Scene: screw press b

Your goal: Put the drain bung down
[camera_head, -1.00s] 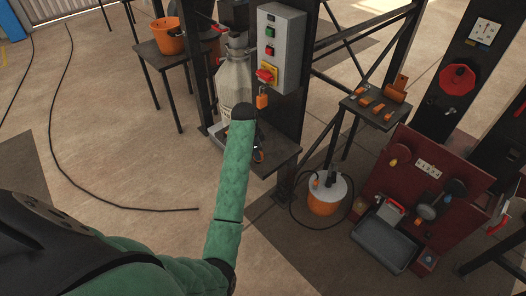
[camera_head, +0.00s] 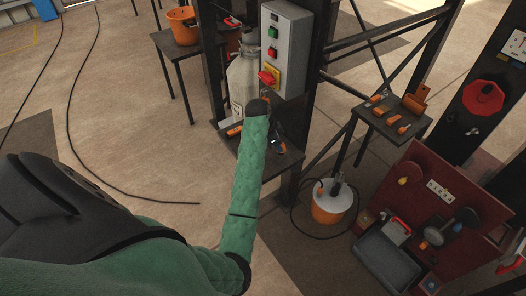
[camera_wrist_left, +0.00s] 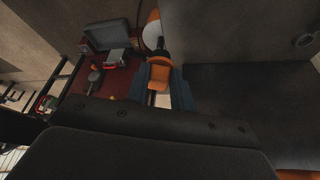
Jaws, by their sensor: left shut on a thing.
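My left gripper (camera_wrist_left: 161,88) is shut on an orange piece, taken as the drain bung (camera_wrist_left: 159,72), which shows between its dark fingers in the left wrist view. In the head view, my green left arm reaches over the small dark shelf (camera_head: 291,158) under the switch box. The left gripper (camera_head: 279,140) shows there only as a dark shape right of the forearm, with a bit of orange beside it. The forearm hides part of the shelf, and I cannot tell whether the bung touches it. My right gripper is not in view.
An orange item (camera_head: 234,131) lies at the shelf's left. A white-and-orange bucket (camera_head: 331,205), a red panel (camera_head: 425,180) and a side table (camera_head: 388,128) with orange parts are right.

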